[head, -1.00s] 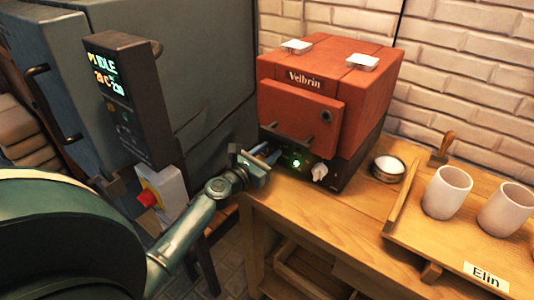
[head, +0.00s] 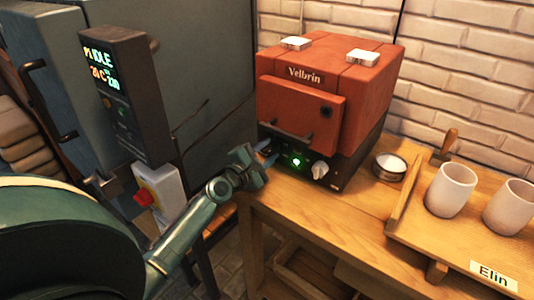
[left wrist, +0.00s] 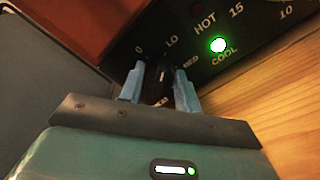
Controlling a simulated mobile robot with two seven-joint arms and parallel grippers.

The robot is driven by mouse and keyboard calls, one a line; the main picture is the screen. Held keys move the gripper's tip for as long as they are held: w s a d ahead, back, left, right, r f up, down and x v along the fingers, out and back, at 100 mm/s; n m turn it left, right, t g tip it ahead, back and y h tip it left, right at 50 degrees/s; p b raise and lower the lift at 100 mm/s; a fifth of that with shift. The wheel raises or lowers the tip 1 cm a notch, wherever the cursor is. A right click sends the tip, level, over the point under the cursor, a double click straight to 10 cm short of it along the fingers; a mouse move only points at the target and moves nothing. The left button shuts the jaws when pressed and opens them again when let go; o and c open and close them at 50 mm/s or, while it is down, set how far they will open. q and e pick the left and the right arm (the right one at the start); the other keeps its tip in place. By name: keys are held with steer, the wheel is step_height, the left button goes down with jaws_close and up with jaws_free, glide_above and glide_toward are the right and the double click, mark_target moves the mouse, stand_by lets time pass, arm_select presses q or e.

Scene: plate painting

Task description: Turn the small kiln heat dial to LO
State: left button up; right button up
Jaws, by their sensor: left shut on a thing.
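The small kiln (head: 297,116) is red, marked Velbrin, with a black control panel at its base on the bench. In the left wrist view the heat dial (left wrist: 157,84) is dark, with 0, LO and MED printed around it. A partly hidden label lies below it. My left gripper (left wrist: 160,86) is shut on the dial, with one light blue finger on each side. The fingers hide part of the dial, so I cannot tell exactly which mark it points at. In the head view my left gripper (head: 268,155) is at the panel's left end.
A green light (left wrist: 218,45) glows above COOL on the panel. A pale knob (head: 319,170) sits further right. A small bowl (head: 389,166) and a wooden tray (head: 437,238) with white cups are on the right. A large grey kiln (head: 190,70) stands at left.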

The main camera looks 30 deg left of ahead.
arm_select(q)
steer(key=shift+m, duration=0.6)
arm_select(e)
steer(key=shift+w, duration=0.1)
